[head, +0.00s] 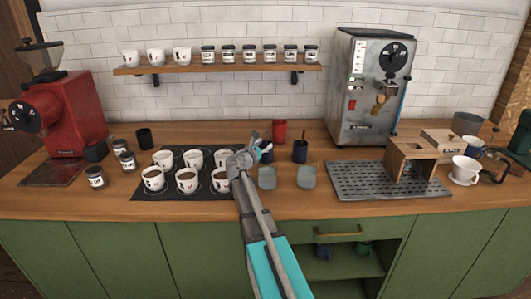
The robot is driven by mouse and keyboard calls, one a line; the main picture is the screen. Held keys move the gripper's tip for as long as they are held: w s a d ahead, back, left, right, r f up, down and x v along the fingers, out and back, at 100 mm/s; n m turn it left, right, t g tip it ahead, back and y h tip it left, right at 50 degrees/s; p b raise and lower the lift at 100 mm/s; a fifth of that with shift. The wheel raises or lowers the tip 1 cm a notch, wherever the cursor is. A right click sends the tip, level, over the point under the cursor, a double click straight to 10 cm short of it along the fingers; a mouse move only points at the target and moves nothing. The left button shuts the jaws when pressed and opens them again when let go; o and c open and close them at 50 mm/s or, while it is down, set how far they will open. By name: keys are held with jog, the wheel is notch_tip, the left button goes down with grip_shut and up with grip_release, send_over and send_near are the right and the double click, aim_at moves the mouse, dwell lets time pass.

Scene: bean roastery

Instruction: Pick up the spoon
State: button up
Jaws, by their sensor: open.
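My arm reaches up from the bottom centre of the head view, and my gripper (261,147) is open over the counter, at the right end of the dark mat with cups. It appears empty. I cannot make out a spoon clearly. My gripper and forearm hide part of the counter and the right edge of the mat.
White cups with dark contents stand on the black mat (143,188). Two clear glasses (267,178) (306,178) stand close in front of my gripper, and a red cup (279,131) behind. A grey machine (369,90), drip tray (360,185) and wooden stand (409,165) fill the right.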

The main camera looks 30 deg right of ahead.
jog(key=shift+x, duration=1.1)
grip_shut()
